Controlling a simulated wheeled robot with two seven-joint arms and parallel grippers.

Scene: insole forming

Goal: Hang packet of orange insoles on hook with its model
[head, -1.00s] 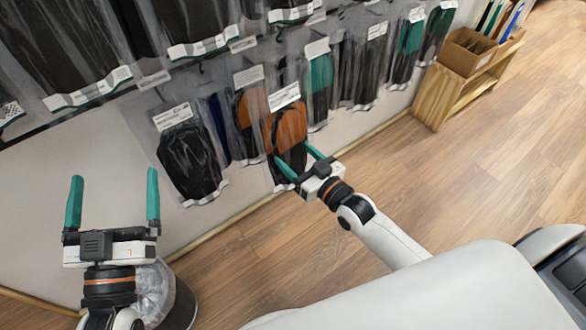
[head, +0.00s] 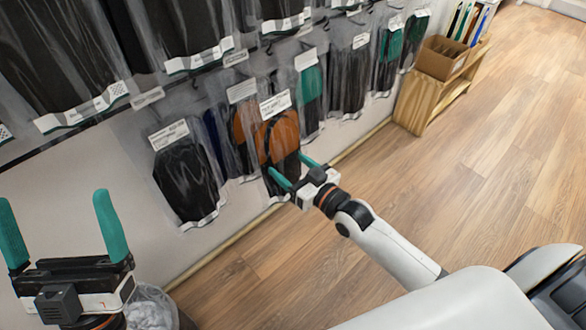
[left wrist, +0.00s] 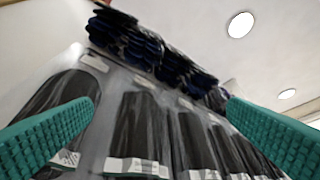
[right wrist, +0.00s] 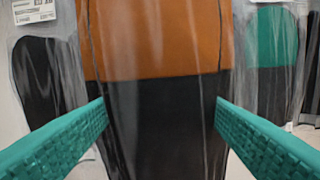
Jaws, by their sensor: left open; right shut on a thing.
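A packet of orange-and-black insoles (head: 279,137) with a white label hangs upright in front of the lower part of the wall rack. Another orange packet (head: 241,133) hangs just behind and left of it. My right gripper (head: 292,172) is shut on the front packet near its lower end. In the right wrist view the orange-and-black packet (right wrist: 160,45) fills the middle between the fingers. Whether its top is on a hook cannot be told. My left gripper (head: 62,228) is open and empty at the lower left; its fingers (left wrist: 160,125) frame hanging packets in the left wrist view.
A black packet (head: 187,178) hangs to the left, and a green-and-black packet (head: 311,95) to the right. A cardboard box (head: 441,57) stands on a wooden shelf (head: 428,100). A lined bin (head: 150,308) is at lower left. The wooden floor is clear.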

